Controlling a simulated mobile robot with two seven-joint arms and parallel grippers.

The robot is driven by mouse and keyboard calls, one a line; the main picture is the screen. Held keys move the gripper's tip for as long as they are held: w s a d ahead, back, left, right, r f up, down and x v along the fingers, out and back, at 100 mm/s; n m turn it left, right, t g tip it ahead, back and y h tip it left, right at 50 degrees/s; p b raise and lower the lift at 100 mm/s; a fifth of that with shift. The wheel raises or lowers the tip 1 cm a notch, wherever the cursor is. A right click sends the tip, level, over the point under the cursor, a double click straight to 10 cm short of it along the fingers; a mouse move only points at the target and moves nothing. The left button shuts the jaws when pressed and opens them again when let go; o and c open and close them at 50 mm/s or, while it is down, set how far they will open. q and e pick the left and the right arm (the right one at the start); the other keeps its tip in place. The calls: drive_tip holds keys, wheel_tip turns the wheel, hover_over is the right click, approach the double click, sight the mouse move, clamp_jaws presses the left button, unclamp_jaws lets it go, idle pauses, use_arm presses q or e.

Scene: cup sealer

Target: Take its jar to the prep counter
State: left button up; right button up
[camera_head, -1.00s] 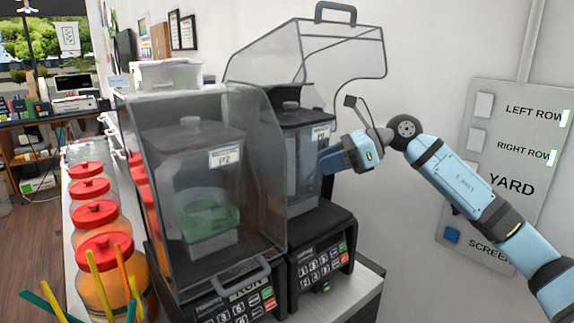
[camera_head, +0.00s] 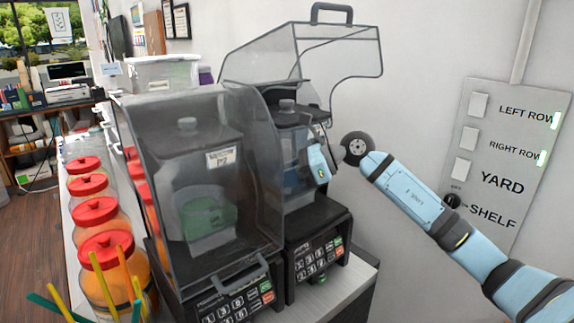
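Two blenders stand side by side on the counter. The right one has its clear cover (camera_head: 345,50) swung up, and a dark-lidded jar (camera_head: 287,118) sits on its base (camera_head: 317,245). My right gripper (camera_head: 312,163) is at the right side of this jar, and its fingers are hidden, so its grip cannot be told. The left blender's smoky cover (camera_head: 258,150) is down over another jar (camera_head: 170,160) labelled P2, with something green low in it. My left gripper is not in view. I cannot identify the prep counter.
Several red-lidded jars (camera_head: 105,245) with orange contents line the left counter, with coloured sticks (camera_head: 125,285) in front. A clear bin (camera_head: 160,72) stands behind the left blender. A wall panel (camera_head: 480,140) with switches is at right. Open floor (camera_head: 30,240) lies at far left.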

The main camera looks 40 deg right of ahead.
clamp_jaws()
drive_tip(key=shift+r, duration=0.1)
drive_tip(key=shift+r+b, duration=0.65)
drive_tip(key=shift+r, duration=1.1)
drive_tip(key=s+r+b, duration=0.1)
drive_tip(key=s+b, duration=0.2)
drive_tip(key=s, duration=0.6)
drive_tip(key=s+d+r+b, duration=0.1)
drive_tip(key=s+r+b, duration=0.1)
drive_tip(key=s, duration=0.6)
drive_tip(key=shift+s+d+b, duration=0.25)
drive_tip(key=shift+s+b, duration=0.15)
drive_tip(key=shift+b, duration=0.35)
